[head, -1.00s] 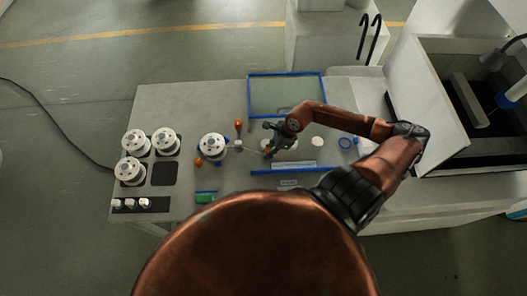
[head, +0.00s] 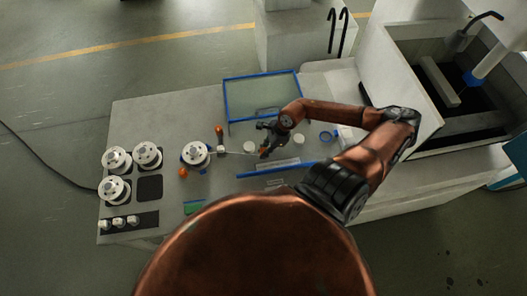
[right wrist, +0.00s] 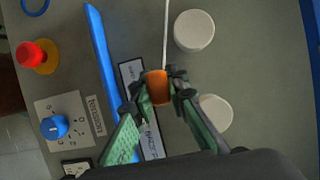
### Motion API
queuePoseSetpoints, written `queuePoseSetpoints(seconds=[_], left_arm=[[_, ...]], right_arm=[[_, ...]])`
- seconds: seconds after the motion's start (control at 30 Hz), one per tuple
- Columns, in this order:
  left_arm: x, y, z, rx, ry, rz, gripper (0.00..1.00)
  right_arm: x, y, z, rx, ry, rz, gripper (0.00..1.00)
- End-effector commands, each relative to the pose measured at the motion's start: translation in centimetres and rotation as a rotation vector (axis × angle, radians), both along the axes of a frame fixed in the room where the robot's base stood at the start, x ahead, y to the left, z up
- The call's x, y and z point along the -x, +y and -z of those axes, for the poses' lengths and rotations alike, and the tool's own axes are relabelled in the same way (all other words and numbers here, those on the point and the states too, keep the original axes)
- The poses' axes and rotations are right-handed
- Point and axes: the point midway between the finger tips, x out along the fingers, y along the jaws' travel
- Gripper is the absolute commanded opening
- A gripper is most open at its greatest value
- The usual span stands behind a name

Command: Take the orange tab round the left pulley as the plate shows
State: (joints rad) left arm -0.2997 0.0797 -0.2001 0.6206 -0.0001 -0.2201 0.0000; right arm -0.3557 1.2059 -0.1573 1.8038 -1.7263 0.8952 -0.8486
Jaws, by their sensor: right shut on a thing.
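My right gripper (head: 264,151) is low over the bench, shut on the orange tab (right wrist: 157,87). A thin pale wire (right wrist: 165,35) runs from the tab toward the white spool (head: 196,153) at the left and looks taut. In the right wrist view the left pulley, a plain white disc (right wrist: 194,31), lies beyond the tab. The wire passes beside it, on the side of the blue bar (right wrist: 103,60), not bent round it. A second white disc (right wrist: 213,112) is partly hidden by one finger. A printed plate (right wrist: 131,75) lies next to the blue bar. My left gripper is out of view.
A blue-framed panel (head: 262,96) stands behind the work area. An orange-topped post (head: 219,130) and an orange ball (head: 183,173) are near the spool. Several spools (head: 116,158) stand at the far left. A red button (right wrist: 30,54) and blue knob (right wrist: 54,127) are beyond the bar.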

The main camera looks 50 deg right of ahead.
Motion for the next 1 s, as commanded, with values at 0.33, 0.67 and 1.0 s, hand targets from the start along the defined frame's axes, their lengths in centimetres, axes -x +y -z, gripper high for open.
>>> queuePoseSetpoints(seconds=[0.33, 0.67, 1.0], left_arm=[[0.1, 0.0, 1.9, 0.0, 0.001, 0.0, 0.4], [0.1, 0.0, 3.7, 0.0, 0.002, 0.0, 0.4], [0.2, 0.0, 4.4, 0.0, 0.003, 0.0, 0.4]], right_arm=[[-2.3, -1.8, 0.2, 0.002, -0.001, 0.0, 0.0], [-4.4, -3.6, 0.3, 0.002, -0.001, 0.0, 0.0], [-5.4, -4.4, 0.0, 0.0, 0.0, 0.0, 0.0]])
